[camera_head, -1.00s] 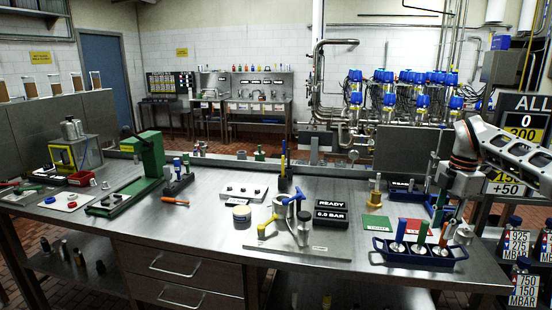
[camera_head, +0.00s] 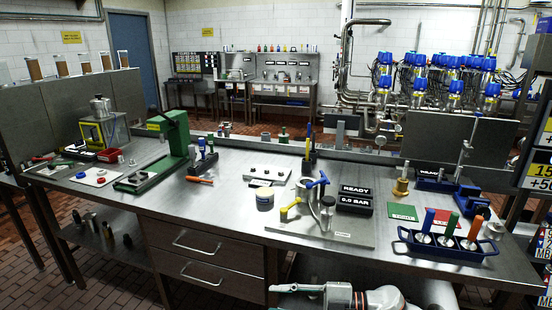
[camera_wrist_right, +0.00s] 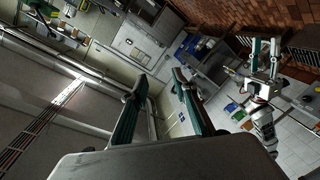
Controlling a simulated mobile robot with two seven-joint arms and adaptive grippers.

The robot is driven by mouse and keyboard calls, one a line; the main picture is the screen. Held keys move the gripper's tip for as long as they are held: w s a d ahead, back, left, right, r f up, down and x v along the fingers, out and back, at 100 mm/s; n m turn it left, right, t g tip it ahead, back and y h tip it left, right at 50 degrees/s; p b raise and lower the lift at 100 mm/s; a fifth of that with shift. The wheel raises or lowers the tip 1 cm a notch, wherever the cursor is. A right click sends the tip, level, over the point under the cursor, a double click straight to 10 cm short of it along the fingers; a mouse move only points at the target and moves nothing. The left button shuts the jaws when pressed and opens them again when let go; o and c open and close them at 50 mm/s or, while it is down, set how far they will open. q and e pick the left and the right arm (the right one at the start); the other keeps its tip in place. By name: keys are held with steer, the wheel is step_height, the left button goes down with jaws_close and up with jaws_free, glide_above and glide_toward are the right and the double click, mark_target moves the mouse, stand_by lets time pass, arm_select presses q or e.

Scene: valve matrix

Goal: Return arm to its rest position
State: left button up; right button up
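My right gripper (camera_wrist_right: 158,110) fills the middle of the right wrist view, with its two teal-padded fingers apart and nothing between them. A pale arm link of mine (camera_head: 345,296) with an orange ring crosses the bottom edge of the head view, in front of the bench drawers. At the right of the wrist view is another pale arm, apparently my left one, whose gripper (camera_wrist_right: 265,55) has two teal fingers apart and empty.
The steel bench (camera_head: 230,210) carries a green press (camera_head: 175,140), a clamp fixture (camera_head: 318,205), and READY and 0.0 BAR displays (camera_head: 355,199). A blue rack (camera_head: 450,248) of coloured-handled tools stands near the right front edge. Dark drawers (camera_head: 195,255) lie below.

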steer(key=s+d+f+m+t+h, duration=0.7)
steer(key=s+d+f+m+h, duration=0.7)
steer(key=s+d+f+m, duration=0.7)
steer(key=shift+f+h, duration=0.3)
steer(key=shift+f, duration=0.65)
